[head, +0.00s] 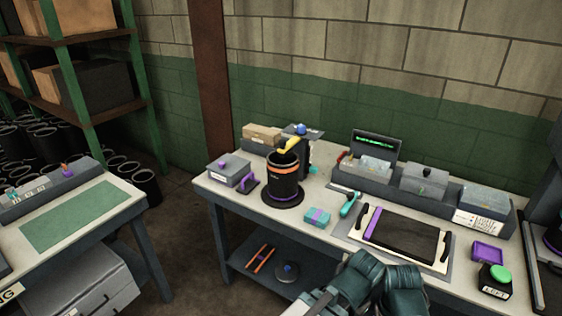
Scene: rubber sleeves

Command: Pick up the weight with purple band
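A dark object with a purple part (250,185) stands left of the black cylinder (285,182), which has orange and purple bands. I cannot tell which of these counts as the weight. Two dark teal padded parts of mine show side by side at the bottom edge, the left one (358,281) and the right one (406,288). They are in front of the table, apart from these objects. Their fingertips cannot be made out.
A tray with a dark slab (405,236) lies on the table, with a teal-handled tool (349,203) beside it. Grey bins (425,182) line the back. A green button (499,274) and purple dish (487,252) are at right. A side table (75,216) stands left.

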